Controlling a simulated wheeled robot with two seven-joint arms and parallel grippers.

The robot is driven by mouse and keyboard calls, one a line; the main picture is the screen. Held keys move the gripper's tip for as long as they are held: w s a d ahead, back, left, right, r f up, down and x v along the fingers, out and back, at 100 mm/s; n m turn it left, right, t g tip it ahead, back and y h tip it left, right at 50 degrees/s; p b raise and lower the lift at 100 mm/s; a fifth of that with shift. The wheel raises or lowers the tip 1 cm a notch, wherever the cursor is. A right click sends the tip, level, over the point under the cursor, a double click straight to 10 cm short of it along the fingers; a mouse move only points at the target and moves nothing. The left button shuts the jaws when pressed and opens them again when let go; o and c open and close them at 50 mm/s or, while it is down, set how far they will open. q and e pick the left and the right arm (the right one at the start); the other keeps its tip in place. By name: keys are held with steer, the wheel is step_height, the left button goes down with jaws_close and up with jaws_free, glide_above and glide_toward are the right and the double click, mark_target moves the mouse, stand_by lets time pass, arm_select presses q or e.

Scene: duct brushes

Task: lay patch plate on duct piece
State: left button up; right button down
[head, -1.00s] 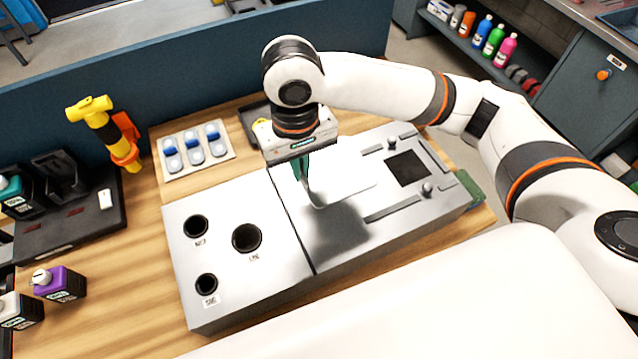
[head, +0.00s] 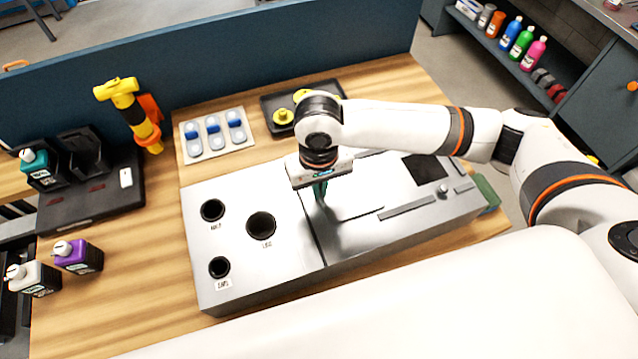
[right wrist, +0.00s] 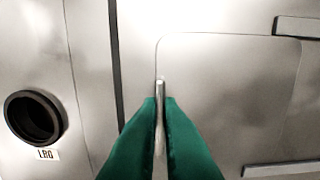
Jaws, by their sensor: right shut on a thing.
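The patch plate (head: 358,203) is a thin silver sheet with rounded corners; the right wrist view shows it too (right wrist: 235,90). My right gripper (head: 320,192) points down with green fingers. In the right wrist view its fingertips (right wrist: 160,103) are shut on a thin upright tab near the plate's left edge. The plate is over or on the right half of the metal duct piece (head: 335,257), left of a dark square opening (head: 425,170). I cannot tell whether it touches the surface. My arm hides part of the far side. My left gripper is not in view.
Raised rails (head: 407,208) and a small knob (head: 443,190) flank the opening. The left half has several labelled round holes (head: 261,226). Behind stand a tray of blue-topped items (head: 216,150) and a black tray (head: 268,103). Bottles (head: 78,257) stand left.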

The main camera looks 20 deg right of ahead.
steer(key=c, duration=1.6)
jaws_free()
steer(key=shift+f, duration=0.1)
step_height(320, 180, up, 12)
steer(key=shift+r+b, duration=0.2)
steer(key=shift+b, duration=0.45)
